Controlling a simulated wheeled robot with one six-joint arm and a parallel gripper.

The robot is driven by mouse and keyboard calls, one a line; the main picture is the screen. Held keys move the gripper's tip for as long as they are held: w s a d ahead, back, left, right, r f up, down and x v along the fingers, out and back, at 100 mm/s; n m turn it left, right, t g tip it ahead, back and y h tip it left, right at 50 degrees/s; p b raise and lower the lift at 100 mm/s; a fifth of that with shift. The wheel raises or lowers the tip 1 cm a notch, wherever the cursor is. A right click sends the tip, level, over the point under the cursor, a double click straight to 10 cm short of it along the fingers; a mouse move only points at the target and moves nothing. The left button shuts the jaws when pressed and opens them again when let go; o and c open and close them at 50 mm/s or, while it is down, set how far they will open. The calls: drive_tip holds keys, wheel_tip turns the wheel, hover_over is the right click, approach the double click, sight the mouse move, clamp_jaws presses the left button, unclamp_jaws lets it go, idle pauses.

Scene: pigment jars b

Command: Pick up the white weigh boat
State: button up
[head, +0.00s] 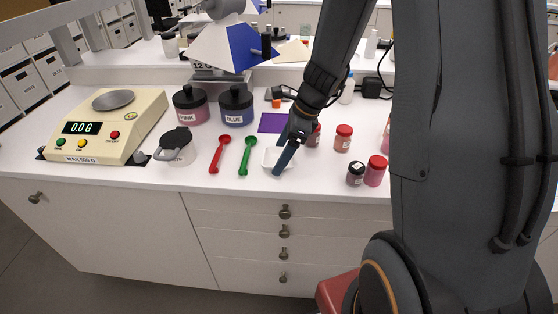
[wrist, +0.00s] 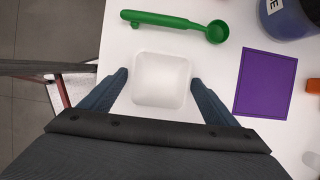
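The white weigh boat (wrist: 162,80) is a small, shallow, rounded-square dish lying on the white counter. In the wrist view it appears between the two blue fingers of my gripper (wrist: 160,92). The fingers are open, with a gap on each side of the boat. In the head view my gripper (head: 285,156) points down at the weigh boat (head: 269,158), and a finger covers part of it. I cannot tell the exact height of the fingertips above the counter.
A green scoop (head: 247,155) and a red scoop (head: 220,154) lie to the left. A purple square (head: 272,122) lies behind. PINK (head: 190,105) and BLUE (head: 236,106) jars stand further back. Small red-lidded jars (head: 343,138) stand right. A scale (head: 107,127) sits far left.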

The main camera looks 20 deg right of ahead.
drive_tip(key=c, duration=0.9)
